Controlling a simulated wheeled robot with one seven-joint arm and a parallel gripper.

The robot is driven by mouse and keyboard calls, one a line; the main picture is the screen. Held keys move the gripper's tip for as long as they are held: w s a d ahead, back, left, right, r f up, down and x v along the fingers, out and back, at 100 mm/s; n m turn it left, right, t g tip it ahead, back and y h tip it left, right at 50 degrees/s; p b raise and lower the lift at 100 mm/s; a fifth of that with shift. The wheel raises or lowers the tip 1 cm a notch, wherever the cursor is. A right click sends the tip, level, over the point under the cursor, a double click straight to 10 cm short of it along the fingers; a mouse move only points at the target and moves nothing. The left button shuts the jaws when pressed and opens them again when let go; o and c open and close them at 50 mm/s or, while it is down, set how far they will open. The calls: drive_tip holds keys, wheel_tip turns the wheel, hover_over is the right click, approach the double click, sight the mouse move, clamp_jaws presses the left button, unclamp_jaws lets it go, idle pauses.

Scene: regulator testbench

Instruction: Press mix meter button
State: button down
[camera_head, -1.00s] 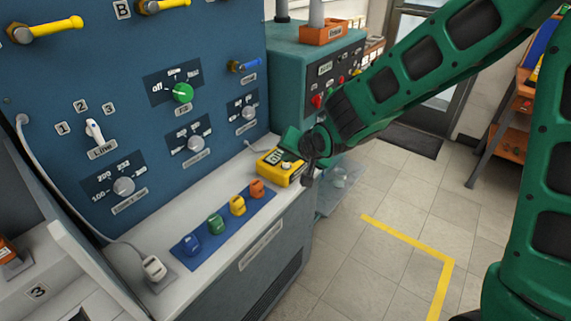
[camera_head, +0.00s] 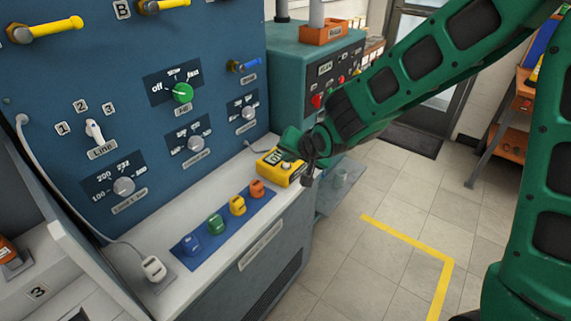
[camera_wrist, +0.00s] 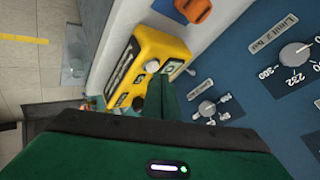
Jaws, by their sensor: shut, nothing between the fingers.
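The yellow mix meter (camera_head: 281,168) stands on the white ledge of the blue panel, at its right end. It has a small display and a pale round knob or button on its top face. In the wrist view the yellow meter (camera_wrist: 150,62) lies just beyond my gripper, with a pale round button on it. My gripper (camera_head: 292,142) is shut and empty, right over the back part of the meter. In the wrist view my gripper's fingers (camera_wrist: 161,95) reach to the meter's face. Whether they touch it I cannot tell.
A blue strip with several coloured blocks (camera_head: 216,224) lies left of the meter on the ledge. The blue panel (camera_head: 222,95) with knobs rises behind. A teal cabinet (camera_head: 290,60) stands behind my arm. The tiled floor at right is clear.

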sight(288, 170)
drive_tip(key=shift+f, duration=0.1)
idle(0.5)
drive_tip(key=shift+s+f, duration=0.1)
drive_tip(key=shift+f, duration=0.25)
drive_tip(key=shift+r, duration=0.5)
wheel_tip(288, 170, up, 6)
idle(0.8)
idle(0.4)
